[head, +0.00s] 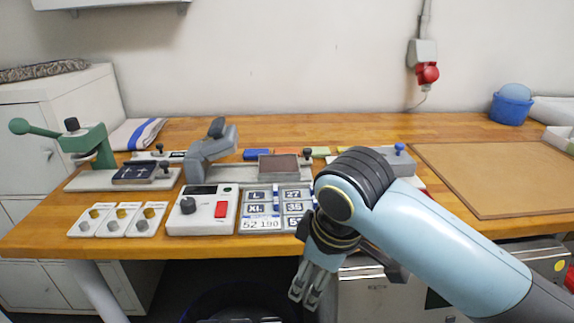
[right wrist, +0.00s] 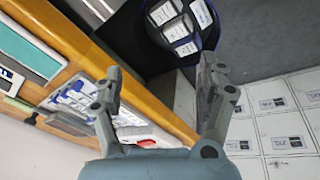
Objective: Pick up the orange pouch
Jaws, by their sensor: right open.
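A small flat orange item (head: 286,153) lies in a row of coloured items at the back of the wooden table; it may be the orange pouch, but it is too small and partly hidden to be sure. My right gripper (head: 306,292) hangs down past the table's front edge, well in front of and below that row. It is open, and its two fingers stand apart with nothing between them in the right wrist view (right wrist: 160,88). No orange pouch is clear in the right wrist view. My left gripper is not in view.
Blue (head: 256,154) and green (head: 320,152) items flank the orange one. A grey press (head: 212,145), a control box (head: 203,212) and a label board (head: 262,224) stand in front. A dark round bin (right wrist: 150,44) with labelled packs is below the table edge. A brown board (head: 490,175) lies right.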

